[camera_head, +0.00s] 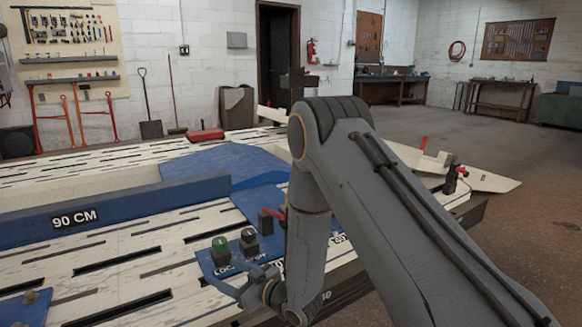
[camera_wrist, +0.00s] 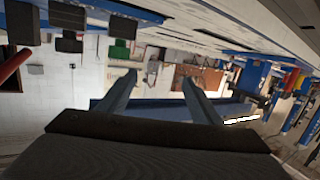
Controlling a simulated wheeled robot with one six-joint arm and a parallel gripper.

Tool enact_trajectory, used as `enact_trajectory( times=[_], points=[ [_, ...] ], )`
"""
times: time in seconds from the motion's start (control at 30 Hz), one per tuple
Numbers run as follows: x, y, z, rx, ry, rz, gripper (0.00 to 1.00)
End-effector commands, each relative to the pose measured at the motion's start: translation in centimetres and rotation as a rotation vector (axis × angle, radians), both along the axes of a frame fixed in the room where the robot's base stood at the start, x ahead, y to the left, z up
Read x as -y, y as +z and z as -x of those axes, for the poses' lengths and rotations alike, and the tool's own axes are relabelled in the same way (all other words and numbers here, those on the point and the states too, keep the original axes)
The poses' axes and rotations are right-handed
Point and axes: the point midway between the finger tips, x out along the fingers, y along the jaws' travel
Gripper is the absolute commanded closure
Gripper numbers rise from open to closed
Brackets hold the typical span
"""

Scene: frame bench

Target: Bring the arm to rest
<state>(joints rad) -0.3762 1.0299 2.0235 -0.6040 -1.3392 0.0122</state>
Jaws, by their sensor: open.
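My grey arm (camera_head: 350,170) reaches from the lower right over the bench, bends at a high elbow and comes down to the front edge of the bench. My gripper (camera_wrist: 158,82) shows in the wrist view as two blue-grey fingers spread apart, with nothing between them. In the head view the gripper is low, just left of the wrist, close to a blue control plate with a green button (camera_head: 220,246) and a dark button (camera_head: 249,237). I cannot tell whether it touches the plate. The arm hides part of the bench.
The frame bench (camera_head: 120,240) bears a blue beam marked "90 CM" (camera_head: 110,213) and a red-handled clamp (camera_head: 455,178) at the right. A red object (camera_head: 206,134) lies at the far edge. Open floor (camera_head: 540,170) is at the right.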

Motion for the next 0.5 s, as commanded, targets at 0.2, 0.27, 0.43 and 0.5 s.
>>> enact_trajectory(
  times=[0.2, 0.27, 0.43, 0.5],
  points=[
    [0.6, 1.8, -0.8, -0.053, -0.057, 0.124, 0.41],
    [1.1, 2.4, -1.0, -0.076, -0.081, 0.168, 0.41],
    [3.6, 4.8, -0.3, -0.181, -0.172, 0.325, 0.41],
    [5.0, 5.8, 0.5, -0.236, -0.213, 0.389, 0.41]
  ],
)
